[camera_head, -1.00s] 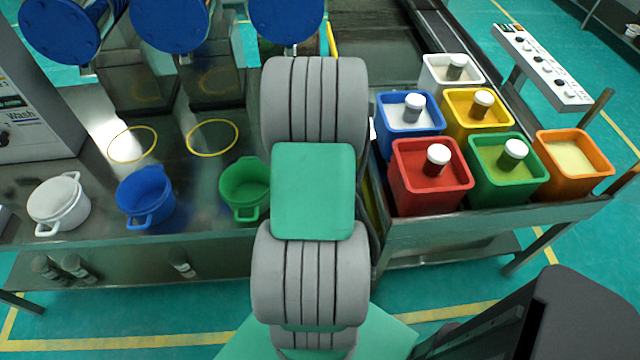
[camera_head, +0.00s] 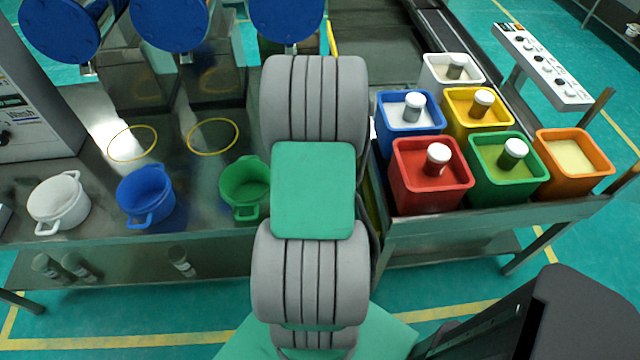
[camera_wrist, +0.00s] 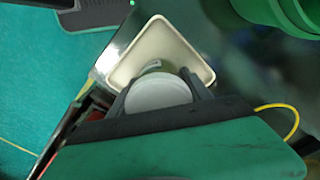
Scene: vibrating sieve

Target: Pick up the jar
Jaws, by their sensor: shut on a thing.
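In the wrist view, a jar with a round white lid (camera_wrist: 158,92) sits between the two dark fingers of my gripper (camera_wrist: 156,82). The gripper is shut on this jar. A square white container (camera_wrist: 190,38) opens behind and below the jar; I cannot tell how far the jar is above its floor. My gripper is hidden in the head view, behind my grey and green arm. Other jars stand in coloured bins at the right in the head view, such as the jar in the red bin (camera_head: 438,156) and the jar in the green bin (camera_head: 513,151).
The red bin (camera_head: 402,190), green bin (camera_head: 480,188) and orange bin (camera_head: 598,150) stand on the right-hand metal table with others. White (camera_head: 50,215), blue (camera_head: 135,195) and green (camera_head: 232,190) pots stand on the left bench. Blue round machine parts (camera_head: 62,28) overhang its back.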

